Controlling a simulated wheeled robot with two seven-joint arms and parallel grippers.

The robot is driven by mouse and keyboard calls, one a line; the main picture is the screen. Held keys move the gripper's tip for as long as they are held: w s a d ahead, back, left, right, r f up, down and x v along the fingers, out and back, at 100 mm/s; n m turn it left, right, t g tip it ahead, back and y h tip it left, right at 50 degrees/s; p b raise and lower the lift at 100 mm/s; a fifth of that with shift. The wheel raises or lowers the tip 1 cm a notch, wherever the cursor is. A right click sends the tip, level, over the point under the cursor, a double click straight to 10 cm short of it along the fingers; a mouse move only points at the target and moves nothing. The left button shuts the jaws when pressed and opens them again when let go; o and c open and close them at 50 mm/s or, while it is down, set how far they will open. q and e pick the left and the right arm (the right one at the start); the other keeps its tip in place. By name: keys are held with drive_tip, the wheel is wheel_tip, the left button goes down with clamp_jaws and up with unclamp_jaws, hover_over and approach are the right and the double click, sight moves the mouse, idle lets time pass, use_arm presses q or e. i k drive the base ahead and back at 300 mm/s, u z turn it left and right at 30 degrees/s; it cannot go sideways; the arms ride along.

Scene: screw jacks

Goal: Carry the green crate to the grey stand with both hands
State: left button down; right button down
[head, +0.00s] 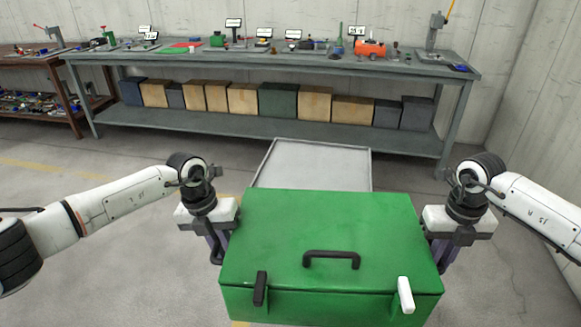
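The green crate (325,235) is closed and roughly level at the front centre. It has a black handle on its lid, one black latch and one white latch on its front. My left gripper (217,245) points down at the crate's left side, and my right gripper (441,248) points down at its right side. Both appear shut on the crate's sides; their fingertips are partly hidden. No support shows under the crate. The grey stand (315,158) has a light, rimmed top. It is just beyond the crate, which hides its near part.
A long grey workbench (270,60) with tools and small labels stands behind the stand. Several boxes (278,100) sit on its lower shelf. A brown bench (42,75) is at the far left. The floor is clear on both sides of the stand.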

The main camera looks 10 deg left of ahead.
sight(316, 171)
drive_tip(key=u, duration=0.45)
drive_tip(key=i, duration=1.95)
drive_tip(key=z, duration=0.7)
